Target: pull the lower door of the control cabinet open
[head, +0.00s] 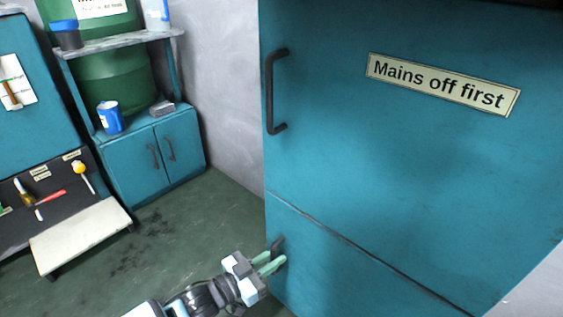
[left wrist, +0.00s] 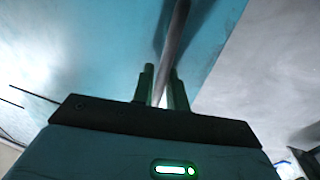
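The control cabinet is the large teal one at the right. Its lower door (head: 345,275) lies below a dark slanting seam and looks flush with the upper door (head: 400,170). The lower door's dark handle (head: 277,243) is near its left edge, partly hidden by my gripper. My left gripper (head: 270,263) reaches in from the lower left with its pale green fingers at this handle. In the left wrist view, the handle bar (left wrist: 176,32) runs between the two close-set fingers (left wrist: 162,85), which look closed on it. My right gripper is not in view.
The upper door has its own black handle (head: 270,92) and a "Mains off first" sign (head: 442,84). A shelf unit with a small cupboard (head: 150,165) stands at the back left. A low pale bench (head: 80,237) is at the left. The green floor (head: 190,225) between is clear.

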